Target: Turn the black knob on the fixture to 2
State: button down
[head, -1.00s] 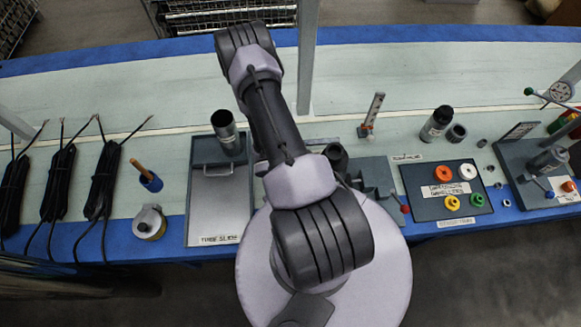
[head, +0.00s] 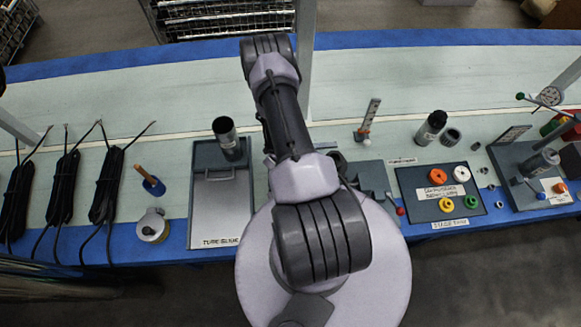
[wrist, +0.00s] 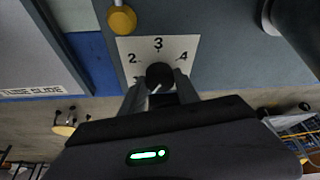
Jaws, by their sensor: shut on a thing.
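The black knob (wrist: 160,74) sits on a white dial plate (wrist: 179,45) marked 2, 3 and 4 in the wrist view. The 2 is at its left, the 3 above it and the 4 at its right. My gripper (wrist: 159,88) is shut on the knob, one finger on each side. A short pale mark shows at the knob's lower edge; I cannot tell for sure which number the knob points to. The grey fixture (wrist: 220,30) carries the plate. In the head view part of the fixture (head: 371,178) shows right of my arm, which hides the gripper and knob.
The tube slide tray (head: 218,205) stands left of the fixture. A dark panel with coloured rings (head: 412,192) is to the right. A red-tipped lever (head: 400,211) sticks out at the fixture's right.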

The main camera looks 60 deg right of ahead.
jog(key=c, duration=0.9)
grip_release()
jog(key=shift+n, duration=0.3)
